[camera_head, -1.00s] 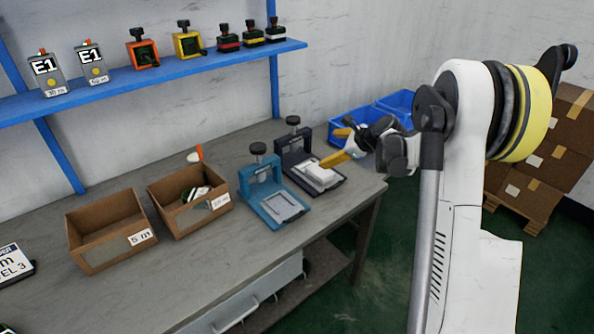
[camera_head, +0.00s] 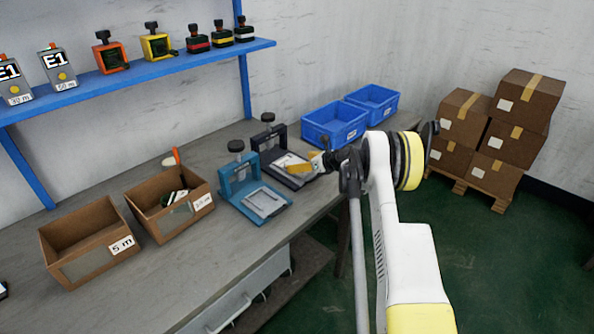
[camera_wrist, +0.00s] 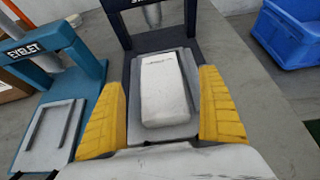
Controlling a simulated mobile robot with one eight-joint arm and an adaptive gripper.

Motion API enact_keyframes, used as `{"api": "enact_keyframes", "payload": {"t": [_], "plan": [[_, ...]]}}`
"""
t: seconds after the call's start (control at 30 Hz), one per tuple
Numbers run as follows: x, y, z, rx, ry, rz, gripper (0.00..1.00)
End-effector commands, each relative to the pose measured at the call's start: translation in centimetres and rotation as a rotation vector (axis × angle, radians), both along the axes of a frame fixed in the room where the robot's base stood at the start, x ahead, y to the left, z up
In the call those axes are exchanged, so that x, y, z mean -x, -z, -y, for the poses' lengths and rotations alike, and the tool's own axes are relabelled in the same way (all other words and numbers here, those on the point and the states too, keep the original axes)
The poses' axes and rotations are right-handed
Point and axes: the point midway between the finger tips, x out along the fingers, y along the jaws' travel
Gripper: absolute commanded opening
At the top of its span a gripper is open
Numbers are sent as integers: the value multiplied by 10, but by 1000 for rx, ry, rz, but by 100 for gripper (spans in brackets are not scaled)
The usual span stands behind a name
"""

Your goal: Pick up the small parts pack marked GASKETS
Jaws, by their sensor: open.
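A small white block-like pack (camera_wrist: 163,90) lies flat on the plate of a dark press-like fixture (camera_wrist: 150,42) in the wrist view. Dark print shows near its far end, too small to read, so I cannot confirm GASKETS. My gripper (camera_wrist: 163,100) is open, with one yellow finger on each side of the pack and a gap on both sides. In the head view my gripper (camera_head: 300,167) is over the dark fixture (camera_head: 268,140) and largely hides the pack.
A teal fixture (camera_head: 240,170) stands just left of the dark one. Blue bins (camera_head: 335,124) stand behind to the right. Two open cardboard boxes (camera_head: 88,240) are at the left. A blue shelf (camera_head: 150,68) with devices runs above the bench.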

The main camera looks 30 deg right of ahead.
Motion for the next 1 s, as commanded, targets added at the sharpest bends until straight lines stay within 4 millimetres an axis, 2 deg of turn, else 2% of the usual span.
{"api": "enact_keyframes", "payload": {"t": [0.03,0.2,0.47,0.5,0.57,0.6,0.67,0.7,0.73,0.77,1.0], "plan": [[-8,8,-4,0,-2,0,89],[-28,17,-10,0,-2,0,89],[-32,17,-12,1,0,0,89],[-32,17,-12,1,0,0,86],[-32,17,-12,1,0,0,68],[-32,17,-11,1,0,0,55],[-32,17,-11,1,0,0,37],[-32,17,-11,1,0,0,31],[-32,17,-11,1,0,0,31],[-32,17,-11,1,0,0,26],[-32,15,-11,1,0,0,26]]}}
